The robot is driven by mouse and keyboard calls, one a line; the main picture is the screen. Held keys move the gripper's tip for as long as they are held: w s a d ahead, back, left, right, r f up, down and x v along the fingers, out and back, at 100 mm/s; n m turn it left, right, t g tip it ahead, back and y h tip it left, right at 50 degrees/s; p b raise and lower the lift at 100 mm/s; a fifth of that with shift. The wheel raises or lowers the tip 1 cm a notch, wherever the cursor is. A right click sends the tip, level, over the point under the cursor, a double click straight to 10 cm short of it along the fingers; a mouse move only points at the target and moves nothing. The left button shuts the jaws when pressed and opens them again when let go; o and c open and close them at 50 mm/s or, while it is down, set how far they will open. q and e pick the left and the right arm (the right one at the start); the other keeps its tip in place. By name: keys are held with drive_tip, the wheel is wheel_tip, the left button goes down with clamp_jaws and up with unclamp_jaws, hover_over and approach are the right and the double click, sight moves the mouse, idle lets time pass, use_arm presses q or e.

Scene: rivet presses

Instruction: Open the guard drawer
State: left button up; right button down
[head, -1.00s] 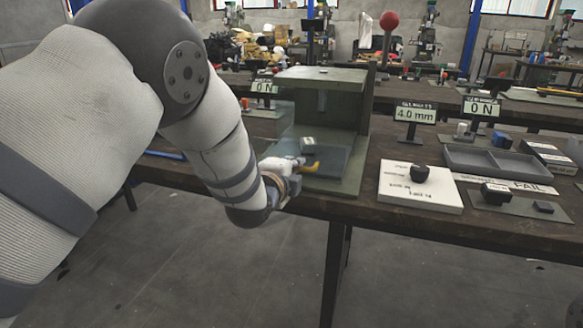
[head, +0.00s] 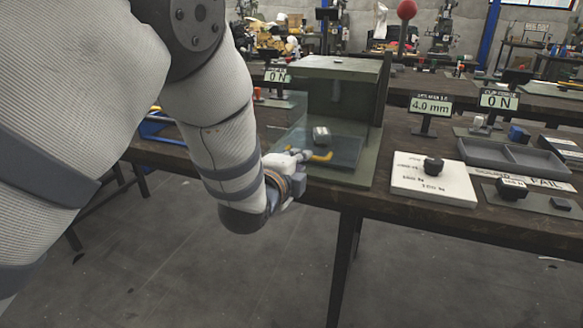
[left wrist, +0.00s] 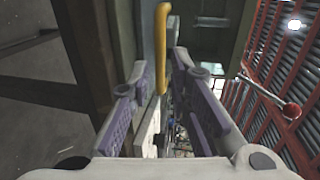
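The guard drawer (head: 346,149) is a dark tray with clear sides at the foot of a green press housing (head: 340,66). Its yellow bar handle (head: 321,156) faces the table's front edge. The handle also shows in the left wrist view (left wrist: 161,45). My left gripper (head: 300,156) is at the handle. In the left wrist view its purple-padded fingers (left wrist: 160,66) are apart, with the handle between and beyond their tips and a visible gap on each side. A small metal block (head: 321,136) sits in the drawer area. My right gripper is not in view.
Right of the press are a white pad (head: 415,186) with a dark knob, a 4.0 mm sign (head: 431,105) and a grey divided tray (head: 485,155). The floor in front of the table is clear.

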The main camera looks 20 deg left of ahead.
use_arm(q)
drive_tip(key=v, duration=0.6)
drive_tip(key=shift+s, duration=0.35)
drive_tip(key=s+a+f+n+g+y+p, duration=0.15)
drive_tip(key=s+f+n+g, duration=0.35)
drive_tip(key=s+f, duration=0.6)
drive_tip(key=s+a+f+n+g+h, duration=0.15)
drive_tip(key=s+f+n+g, duration=0.3)
drive_tip(key=s+f, duration=0.6)
drive_tip(key=s+a+f+n+g, duration=0.1)
drive_tip(key=s+f+n+g, duration=0.3)
drive_tip(key=s, duration=0.9)
drive_tip(key=s+f+n+g, duration=0.4)
drive_tip(key=s+f+n, duration=0.1)
drive_tip(key=s, duration=0.7)
drive_tip(key=shift+s+a+y+p, duration=0.3)
drive_tip(key=shift+s+a+p, duration=0.05)
drive_tip(key=shift+s+a, duration=0.05)
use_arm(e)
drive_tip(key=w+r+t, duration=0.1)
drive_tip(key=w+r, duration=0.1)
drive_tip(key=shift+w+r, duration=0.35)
